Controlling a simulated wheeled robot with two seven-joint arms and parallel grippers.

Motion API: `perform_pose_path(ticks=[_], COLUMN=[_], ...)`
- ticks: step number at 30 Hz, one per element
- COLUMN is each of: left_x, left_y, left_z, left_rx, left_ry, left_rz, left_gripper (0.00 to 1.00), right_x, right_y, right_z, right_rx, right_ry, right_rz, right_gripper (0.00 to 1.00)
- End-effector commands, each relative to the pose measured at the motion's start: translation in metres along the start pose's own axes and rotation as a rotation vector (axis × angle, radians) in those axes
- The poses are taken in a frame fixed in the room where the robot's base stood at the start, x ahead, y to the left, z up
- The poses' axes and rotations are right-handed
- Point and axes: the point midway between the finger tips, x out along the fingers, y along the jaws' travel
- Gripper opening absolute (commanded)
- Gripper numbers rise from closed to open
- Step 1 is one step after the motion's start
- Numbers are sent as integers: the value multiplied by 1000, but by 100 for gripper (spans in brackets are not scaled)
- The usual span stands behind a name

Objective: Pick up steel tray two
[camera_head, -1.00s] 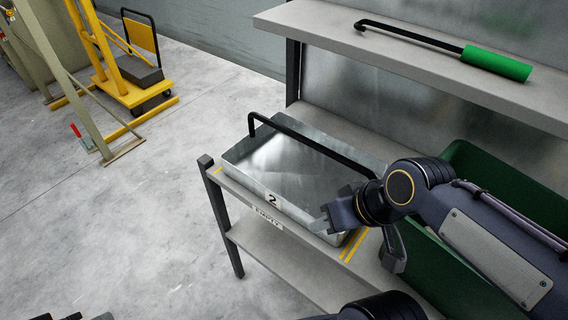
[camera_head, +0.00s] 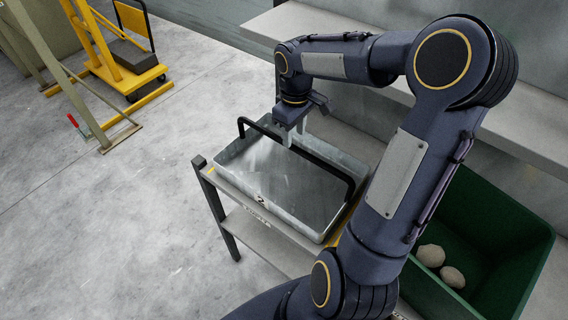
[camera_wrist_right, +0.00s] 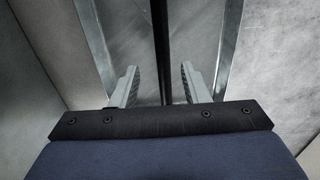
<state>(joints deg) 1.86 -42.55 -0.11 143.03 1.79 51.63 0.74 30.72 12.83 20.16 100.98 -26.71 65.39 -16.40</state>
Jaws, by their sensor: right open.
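Steel tray two (camera_head: 275,180) is a shallow grey metal tray with a "2" label on its front. It sits on the shelf and looks empty. A black bar handle (camera_head: 325,166) runs lengthwise over it. My right gripper (camera_head: 292,133) points down at the handle, near its back left part. In the right wrist view the handle (camera_wrist_right: 161,40) passes between the two open fingers (camera_wrist_right: 159,80), with a gap on both sides. The tray (camera_wrist_right: 202,35) shows beyond them. My right arm hides part of the shelf behind. My left gripper is out of view.
A green bin (camera_head: 503,222) with two pale lumps (camera_head: 440,266) stands right of the tray. An upper shelf (camera_head: 270,30) overhangs behind, near my right arm.

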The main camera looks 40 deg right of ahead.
Motion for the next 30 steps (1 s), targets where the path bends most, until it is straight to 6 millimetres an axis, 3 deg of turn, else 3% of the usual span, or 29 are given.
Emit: perform_pose_path(ticks=[15,25,30], left_x=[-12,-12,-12], left_y=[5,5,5], left_z=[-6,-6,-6], left_rx=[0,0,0], left_ry=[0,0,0], left_rz=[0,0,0], left_gripper=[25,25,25], right_x=[66,74,74], right_y=[-4,-4,-4], right_z=[-5,-5,-5], right_rx=[0,1,1], right_ry=[-2,1,1], right_rz=[-3,-1,-1], right_gripper=[42,42,19])
